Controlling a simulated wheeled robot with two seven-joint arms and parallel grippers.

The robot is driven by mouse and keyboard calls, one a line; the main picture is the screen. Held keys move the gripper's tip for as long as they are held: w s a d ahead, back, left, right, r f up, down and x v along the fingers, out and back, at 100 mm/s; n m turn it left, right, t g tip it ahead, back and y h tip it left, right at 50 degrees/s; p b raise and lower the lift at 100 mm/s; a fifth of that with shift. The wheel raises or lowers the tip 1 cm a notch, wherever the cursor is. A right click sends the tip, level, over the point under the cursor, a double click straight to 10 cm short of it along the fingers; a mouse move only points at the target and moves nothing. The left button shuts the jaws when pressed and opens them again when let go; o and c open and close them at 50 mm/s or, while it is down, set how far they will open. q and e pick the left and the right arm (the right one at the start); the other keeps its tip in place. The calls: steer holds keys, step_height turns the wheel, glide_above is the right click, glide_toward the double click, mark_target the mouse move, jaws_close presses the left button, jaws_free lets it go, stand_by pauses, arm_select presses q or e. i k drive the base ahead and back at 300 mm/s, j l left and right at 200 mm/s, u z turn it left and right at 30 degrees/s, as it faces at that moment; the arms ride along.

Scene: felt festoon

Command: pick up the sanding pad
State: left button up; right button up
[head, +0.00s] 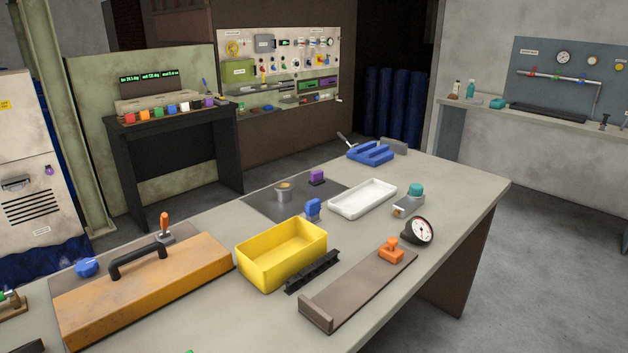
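No object on the grey workbench (455,195) is plainly recognisable as the sanding pad. Neither my left nor my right gripper shows in the head view.
A yellow bin (268,274), a black rail (312,272) and a white tray (361,203) occupy the middle. An orange case with a black handle (150,300) lies left. A dial gauge (418,231) stands near the right edge. A blue fixture (370,153) sits far back.

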mark_target(317, 177)
steer(key=i+l, duration=0.15)
steer(key=l, duration=0.3)
steer(key=i+l, duration=0.1)
steer(key=l, duration=0.35)
steer(key=i+l+u, duration=0.1)
steer(key=l, duration=0.4)
steer(key=i+l, duration=0.15)
steer(key=l, duration=0.3)
steer(key=i+l+u, duration=0.1)
steer(key=i+l, duration=0.25)
steer(key=i+l+u, duration=0.1)
steer(key=i+l, duration=0.25)
steer(key=l, duration=0.15)
steer(key=i+l, duration=0.3)
steer(key=l, duration=0.2)
steer(key=i, duration=0.4)
steer(key=i+l+u, duration=0.15)
steer(key=i, duration=0.25)
